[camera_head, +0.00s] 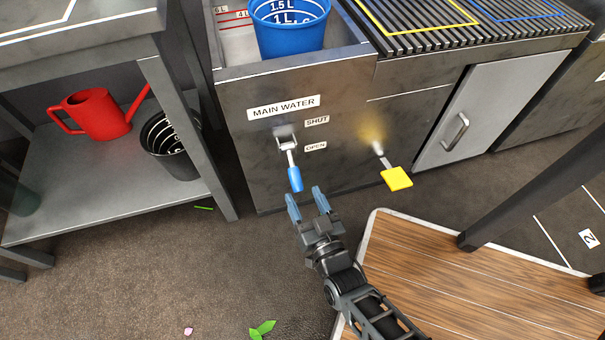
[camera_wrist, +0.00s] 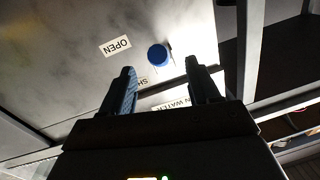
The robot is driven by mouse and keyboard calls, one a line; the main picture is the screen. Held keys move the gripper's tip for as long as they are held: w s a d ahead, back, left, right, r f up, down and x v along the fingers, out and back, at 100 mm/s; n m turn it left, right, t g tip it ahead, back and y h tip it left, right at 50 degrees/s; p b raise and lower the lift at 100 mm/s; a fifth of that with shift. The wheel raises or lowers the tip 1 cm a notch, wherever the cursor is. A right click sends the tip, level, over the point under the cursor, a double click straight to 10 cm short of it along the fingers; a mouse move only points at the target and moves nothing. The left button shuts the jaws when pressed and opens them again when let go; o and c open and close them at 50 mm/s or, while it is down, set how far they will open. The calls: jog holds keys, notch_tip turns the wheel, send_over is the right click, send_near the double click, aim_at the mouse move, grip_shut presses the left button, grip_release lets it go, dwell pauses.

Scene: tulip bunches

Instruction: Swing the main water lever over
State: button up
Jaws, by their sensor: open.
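The main water lever (camera_head: 294,178) has a blue handle on a short metal arm and hangs down from its pivot on the metal cabinet front. The MAIN WATER label (camera_head: 284,107) is above it, with the SHUT label (camera_head: 317,121) and OPEN label (camera_head: 316,147) to its right. My gripper (camera_head: 305,194) is open just below and in front of the handle, its fingers pointing up toward it. In the wrist view the blue handle end (camera_wrist: 158,55) shows beyond and between the two open fingers (camera_wrist: 160,82). I see no contact.
A yellow tab (camera_head: 397,178) sticks out of the cabinet to the right. A wooden-topped board (camera_head: 470,270) lies at lower right. A shelf (camera_head: 100,180) with a red watering can (camera_head: 98,113) and black bucket (camera_head: 172,146) stands left. A blue bucket (camera_head: 287,30) sits in the sink above.

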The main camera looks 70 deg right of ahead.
aim_at(294, 175)
jog(key=b+x, duration=0.1)
jog(key=x, duration=0.6)
jog(key=shift+w+d+b, duration=0.15)
jog(key=shift+d+b, duration=0.15)
jog(key=shift+b, duration=0.05)
grip_shut()
